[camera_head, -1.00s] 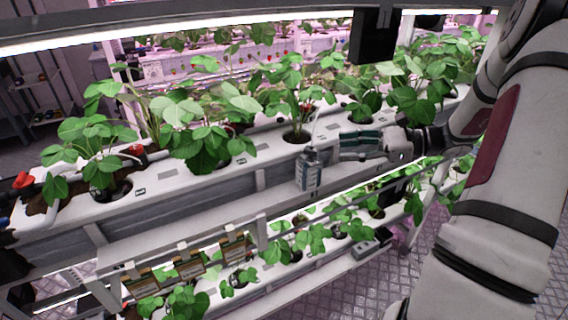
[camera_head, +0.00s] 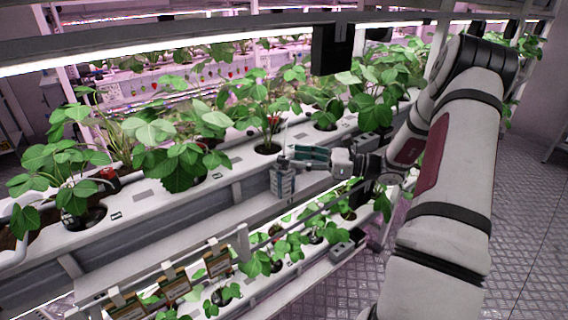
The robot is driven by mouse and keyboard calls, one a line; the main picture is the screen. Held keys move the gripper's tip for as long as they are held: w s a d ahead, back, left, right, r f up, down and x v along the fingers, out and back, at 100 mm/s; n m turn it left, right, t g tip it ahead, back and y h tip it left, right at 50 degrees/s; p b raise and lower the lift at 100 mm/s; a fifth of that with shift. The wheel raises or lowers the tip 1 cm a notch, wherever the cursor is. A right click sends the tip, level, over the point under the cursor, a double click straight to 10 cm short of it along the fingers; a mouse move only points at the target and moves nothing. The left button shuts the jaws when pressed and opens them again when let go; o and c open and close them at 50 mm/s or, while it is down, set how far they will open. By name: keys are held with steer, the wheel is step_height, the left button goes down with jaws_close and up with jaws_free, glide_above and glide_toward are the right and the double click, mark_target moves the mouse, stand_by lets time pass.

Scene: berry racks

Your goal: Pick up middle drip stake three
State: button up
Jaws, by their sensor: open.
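A thin pale upright stake (camera_head: 286,133) shows faintly beside the middle strawberry plant (camera_head: 266,100), near its round planting hole in the upper white trough. It is small, and I cannot tell whether it is middle drip stake three. My gripper (camera_head: 293,158) reaches in from the right, over the trough's front edge. Its teal-padded fingers point left, are open and hold nothing that I can see. The fingertips are just below the stake in the picture; I cannot tell the exact gap.
The upper trough (camera_head: 135,215) carries several leafy plants. A lower trough (camera_head: 290,273) with smaller plants runs below it. A light bar (camera_head: 150,55) and a black box (camera_head: 332,48) hang above. Open floor (camera_head: 515,215) lies to the right.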

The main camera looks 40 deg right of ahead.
mark_target(290, 158)
steer(key=shift+f+p+x, duration=0.15)
steer(key=shift+p+x, duration=0.05)
steer(key=shift+x, duration=1.05)
steer(key=shift+f+p+x, duration=0.1)
steer(key=shift+p+x, duration=0.1)
steer(key=shift+x, duration=1.1)
steer(key=shift+a, duration=0.1)
steer(key=c, duration=1)
